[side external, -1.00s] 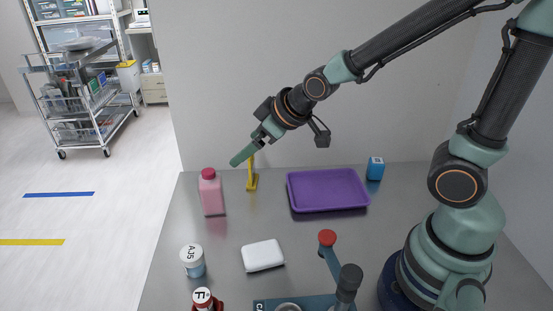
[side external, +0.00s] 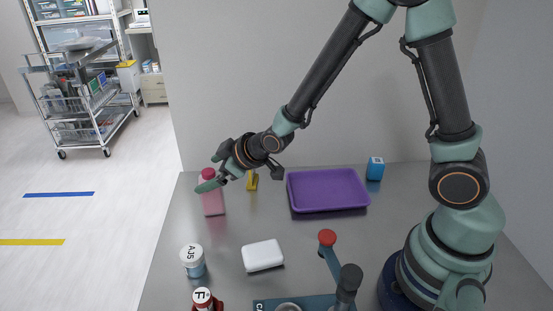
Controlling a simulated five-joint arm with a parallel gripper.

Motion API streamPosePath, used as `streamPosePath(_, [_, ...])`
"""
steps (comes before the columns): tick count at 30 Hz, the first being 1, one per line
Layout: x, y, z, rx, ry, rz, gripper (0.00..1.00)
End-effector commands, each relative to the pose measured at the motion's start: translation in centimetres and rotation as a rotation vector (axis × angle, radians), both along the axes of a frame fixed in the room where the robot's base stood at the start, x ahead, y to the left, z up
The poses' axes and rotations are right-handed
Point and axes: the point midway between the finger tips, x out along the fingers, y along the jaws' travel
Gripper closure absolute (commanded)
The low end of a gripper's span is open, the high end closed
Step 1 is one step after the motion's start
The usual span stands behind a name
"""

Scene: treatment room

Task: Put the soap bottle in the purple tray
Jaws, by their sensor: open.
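The pink soap bottle (side external: 212,203) with a darker pink cap stands upright near the left back of the grey table. The purple tray (side external: 328,190) lies flat and empty at the back, right of the bottle. My gripper (side external: 210,181) is open at the bottle's upper part, with a green finger crossing in front of it just below the cap. I cannot tell whether the finger touches the bottle. The other finger is mostly hidden.
A yellow object (side external: 252,182) stands between bottle and tray, partly behind my gripper. A blue block (side external: 375,168) is right of the tray. A white block (side external: 263,255), a labelled jar (side external: 193,261) and a red-based item (side external: 204,299) stand nearer the front.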

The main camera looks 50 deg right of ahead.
Motion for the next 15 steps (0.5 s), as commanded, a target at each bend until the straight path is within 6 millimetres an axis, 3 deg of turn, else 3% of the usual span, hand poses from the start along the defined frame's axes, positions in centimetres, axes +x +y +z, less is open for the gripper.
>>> streamPosePath(8, [1.0,0.3,-0.8,0.001,0.000,0.001,0.00])
streamPosePath(15, [3.0,1.0,-2.5,0.003,0.001,0.004,0.00])
